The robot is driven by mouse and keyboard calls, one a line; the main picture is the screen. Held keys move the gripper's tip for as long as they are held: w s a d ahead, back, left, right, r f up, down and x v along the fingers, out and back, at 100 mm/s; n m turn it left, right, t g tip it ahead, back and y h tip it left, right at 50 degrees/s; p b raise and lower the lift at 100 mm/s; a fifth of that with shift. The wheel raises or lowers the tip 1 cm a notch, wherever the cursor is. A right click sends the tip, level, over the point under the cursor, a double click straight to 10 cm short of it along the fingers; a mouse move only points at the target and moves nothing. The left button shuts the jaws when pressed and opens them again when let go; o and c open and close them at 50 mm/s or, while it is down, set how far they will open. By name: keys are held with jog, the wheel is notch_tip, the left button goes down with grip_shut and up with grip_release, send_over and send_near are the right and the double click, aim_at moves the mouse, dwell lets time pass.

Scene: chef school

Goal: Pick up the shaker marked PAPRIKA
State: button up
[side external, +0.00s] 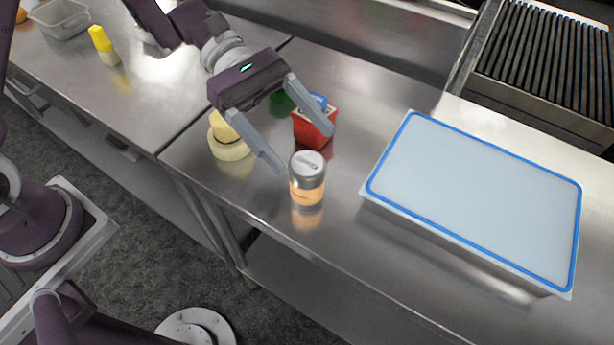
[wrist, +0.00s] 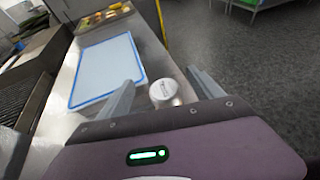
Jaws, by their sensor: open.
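A small shaker (side external: 307,180) with a silver lid and an orange-brown lower part stands upright on the steel counter in the side view. Its lid (wrist: 164,91) shows in the wrist view between the two fingers, with dark lettering too small to read. My gripper (side external: 305,150) is open, with its fingers spread above and behind the shaker in the side view. I see no contact between the fingers and the shaker. In the wrist view my gripper (wrist: 163,84) points toward the shaker from above.
A red box (side external: 314,127) stands close behind the shaker, beside a green item (side external: 281,99). A pale yellow round object (side external: 229,147) sits left of it. A blue-rimmed lidded tray (side external: 480,195) fills the right. A yellow bottle (side external: 103,46) and grill (side external: 550,60) are farther off.

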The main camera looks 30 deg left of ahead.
aim_at(320, 190)
notch_tip(320, 190, down, 6)
jog(key=shift+s+d+f, duration=0.1)
jog(key=shift+f, duration=0.05)
jog(key=x, duration=0.2)
jog(key=shift+s+d, duration=0.1)
jog(key=shift+d, duration=0.25)
jog(key=c, duration=1.5)
jog(key=shift+c, duration=0.6)
